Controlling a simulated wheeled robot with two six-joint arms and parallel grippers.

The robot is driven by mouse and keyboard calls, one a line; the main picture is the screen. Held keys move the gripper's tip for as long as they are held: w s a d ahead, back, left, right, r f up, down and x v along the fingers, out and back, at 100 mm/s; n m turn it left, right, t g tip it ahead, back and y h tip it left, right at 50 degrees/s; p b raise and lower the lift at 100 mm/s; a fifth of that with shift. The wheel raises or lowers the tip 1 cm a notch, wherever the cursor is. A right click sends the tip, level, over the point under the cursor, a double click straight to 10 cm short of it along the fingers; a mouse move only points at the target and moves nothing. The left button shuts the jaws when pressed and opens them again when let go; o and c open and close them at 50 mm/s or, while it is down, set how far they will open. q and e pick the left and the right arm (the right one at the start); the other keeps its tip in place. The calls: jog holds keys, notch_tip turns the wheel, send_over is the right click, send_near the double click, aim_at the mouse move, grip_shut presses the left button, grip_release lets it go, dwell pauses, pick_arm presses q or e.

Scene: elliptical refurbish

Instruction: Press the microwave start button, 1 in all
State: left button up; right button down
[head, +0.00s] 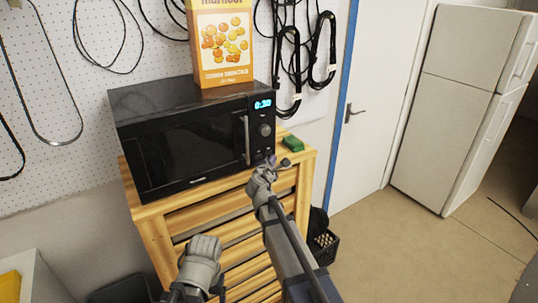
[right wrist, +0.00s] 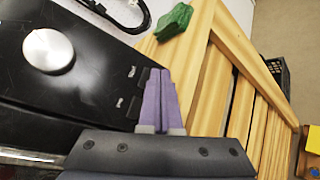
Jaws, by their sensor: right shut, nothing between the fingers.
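The black microwave (head: 185,150) stands on a slatted wooden stand, its display lit with what looks like 0:30. Its round knob (head: 264,129) sits below the display and also shows in the right wrist view (right wrist: 49,50). Small dark buttons with pale marks (right wrist: 132,104) lie on the panel beside the knob; I cannot tell which is start. My right gripper (head: 273,160) is shut and empty at the panel's lower right corner. Its purple fingertips (right wrist: 158,74) are close beside the buttons; contact cannot be told. My left gripper's fingers are not visible, only a grey arm part.
A yellow box (head: 222,42) stands on the microwave. A green object (head: 293,143) lies on the wooden stand (head: 155,210) right of the microwave. Black cables hang on the pegboard behind. A dark crate (head: 323,248) is on the floor at right. The floor before the white fridge (head: 460,100) is clear.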

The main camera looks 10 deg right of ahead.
jog(key=shift+w, duration=0.15)
jog(key=shift+w+a, duration=0.15)
jog(key=shift+w, duration=0.1)
